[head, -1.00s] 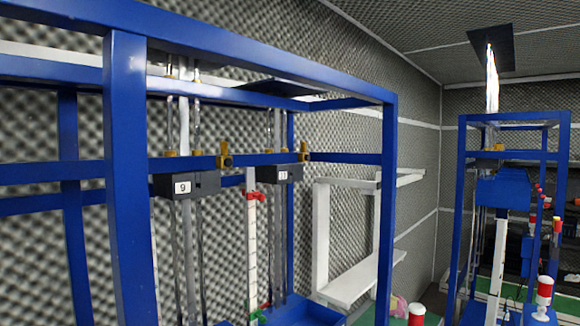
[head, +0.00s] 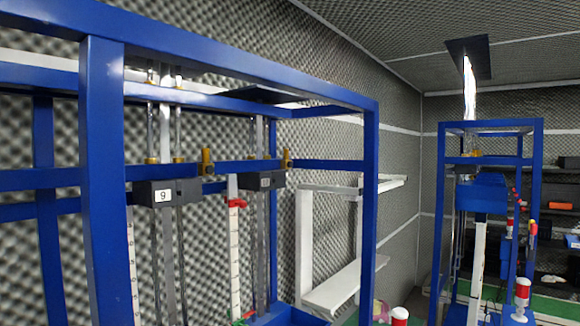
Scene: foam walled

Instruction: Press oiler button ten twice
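A blue metal frame (head: 102,180) fills the left and middle of the head view. It carries a black box labelled 9 (head: 166,193) and, to its right, a second black box (head: 258,180) whose small label is too blurred to read for sure. Brass-coloured fittings (head: 207,162) sit on the blue crossbar above the boxes. I cannot make out a button marked ten. Neither of my grippers is in view.
A white shelf frame (head: 335,287) stands behind the blue frame against the foam wall. A second blue frame (head: 537,180) stands at the right, with a red and white beacon (head: 521,297) near it. Floor space between the frames is mostly out of view.

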